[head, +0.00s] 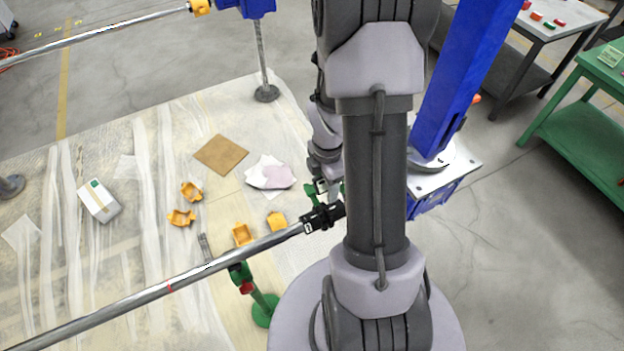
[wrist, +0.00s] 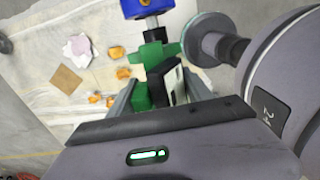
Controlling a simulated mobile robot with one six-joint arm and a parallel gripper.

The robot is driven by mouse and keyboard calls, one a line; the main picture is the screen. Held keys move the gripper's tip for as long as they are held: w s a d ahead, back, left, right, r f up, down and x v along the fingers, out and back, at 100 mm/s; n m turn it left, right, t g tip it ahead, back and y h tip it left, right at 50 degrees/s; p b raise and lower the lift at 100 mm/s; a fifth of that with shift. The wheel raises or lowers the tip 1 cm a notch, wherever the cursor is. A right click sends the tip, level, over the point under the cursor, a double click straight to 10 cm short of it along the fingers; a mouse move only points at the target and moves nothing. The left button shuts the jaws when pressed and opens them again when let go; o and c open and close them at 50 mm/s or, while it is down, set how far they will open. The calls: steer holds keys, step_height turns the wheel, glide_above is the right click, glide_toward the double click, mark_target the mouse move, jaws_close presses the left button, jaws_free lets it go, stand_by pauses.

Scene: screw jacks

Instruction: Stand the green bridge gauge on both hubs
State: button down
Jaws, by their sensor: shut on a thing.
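The green bridge gauge is mostly hidden behind my arm in the head view, where green parts of it (head: 311,194) show beside my gripper (head: 327,184). In the wrist view the gauge (wrist: 153,54) sits between the jaws of my gripper (wrist: 160,88), which is shut on it. A black hub (head: 322,217) ends the long steel shaft (head: 190,273), just below the gripper in the head view. A blue round part with a steel stem (wrist: 146,8) lies beyond the gauge in the wrist view. I cannot tell whether the gauge touches either hub.
A green-footed screw jack (head: 262,308) stands under the shaft. Orange pieces (head: 242,234), a brown sheet (head: 220,154), rags (head: 270,173) and a white box (head: 99,201) lie on the floor sheet. A blue column (head: 462,75) rises at right. A second shaft (head: 95,30) crosses the upper left.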

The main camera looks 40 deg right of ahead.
mark_target(324, 208)
step_height(324, 208, down, 12)
steer(key=b, duration=0.9)
steer(key=shift+r, duration=0.1)
steer(key=shift+f+b, duration=0.55)
steer(key=shift+b, duration=0.1)
steer(key=shift+c, duration=1.8)
jaws_free()
step_height(324, 208, up, 18)
steer(key=p, duration=0.5)
steer(key=shift+f+p, duration=0.25)
steer(key=shift+p, duration=0.1)
